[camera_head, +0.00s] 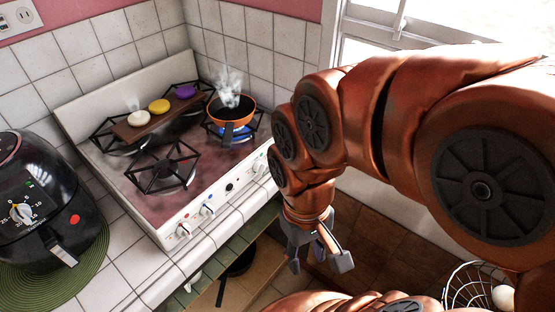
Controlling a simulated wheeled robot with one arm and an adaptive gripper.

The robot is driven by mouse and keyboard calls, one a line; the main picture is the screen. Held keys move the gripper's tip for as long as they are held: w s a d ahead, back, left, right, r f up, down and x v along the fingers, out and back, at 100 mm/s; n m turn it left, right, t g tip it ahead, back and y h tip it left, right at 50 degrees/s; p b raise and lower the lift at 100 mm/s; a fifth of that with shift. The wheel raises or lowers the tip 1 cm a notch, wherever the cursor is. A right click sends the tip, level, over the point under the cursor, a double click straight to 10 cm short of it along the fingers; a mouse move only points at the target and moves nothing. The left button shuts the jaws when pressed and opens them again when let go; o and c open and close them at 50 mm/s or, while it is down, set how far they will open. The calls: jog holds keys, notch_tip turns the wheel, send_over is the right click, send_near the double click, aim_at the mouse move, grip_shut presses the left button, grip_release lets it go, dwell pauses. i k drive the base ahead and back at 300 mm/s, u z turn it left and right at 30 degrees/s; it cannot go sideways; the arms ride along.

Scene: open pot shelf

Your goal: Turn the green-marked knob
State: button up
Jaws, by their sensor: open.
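A row of knobs runs along the white front panel of the stove (196,218). The nearest knob (183,229) has a red mark, the second knob (208,208) a blue one, and a dark round part (229,187) sits mid-panel.
An orange pan (232,108) steams over a blue flame on the far right burner. A brown board (157,117) with white, yellow and purple round pieces lies across the back burners. A black air fryer (38,200) stands left on a green mat (75,270). A wire basket (470,288) is at bottom right.

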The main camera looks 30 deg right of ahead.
aim_at(259, 168)
jog(key=z, duration=0.8)
jog(key=i, duration=0.15)
jog(key=z, duration=1.4)
jog(key=k, duration=1.15)
jog(key=u, duration=1.95)
